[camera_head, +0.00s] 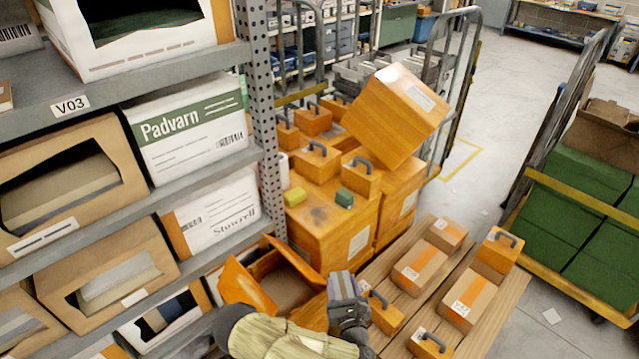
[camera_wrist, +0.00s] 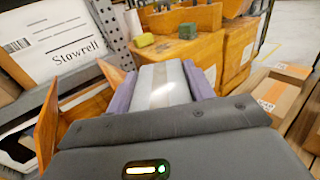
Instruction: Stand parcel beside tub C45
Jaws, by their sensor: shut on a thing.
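My gripper (camera_head: 346,305) is shut on a pale grey parcel. In the wrist view the parcel (camera_wrist: 163,86) has a tan stripe and sits between the two purple-grey fingers of my gripper (camera_wrist: 162,82). The gripper is over the right side of an open orange box (camera_head: 250,288), left of a wooden pallet (camera_head: 400,343). The pallet bears brown cartons and orange handled cases. A carton (camera_head: 468,300) and another carton (camera_head: 420,266) have white labels too small to read surely. I cannot tell which thing is tub C45. The parcel's lower end is hidden.
A shelf rack (camera_head: 140,200) with boxes stands close on the left, its perforated post (camera_head: 262,110) near the arm. Stacked orange crates (camera_head: 335,235) stand behind, with a tilted orange box (camera_head: 395,115) on top. A trolley of green crates (camera_head: 570,210) is at right.

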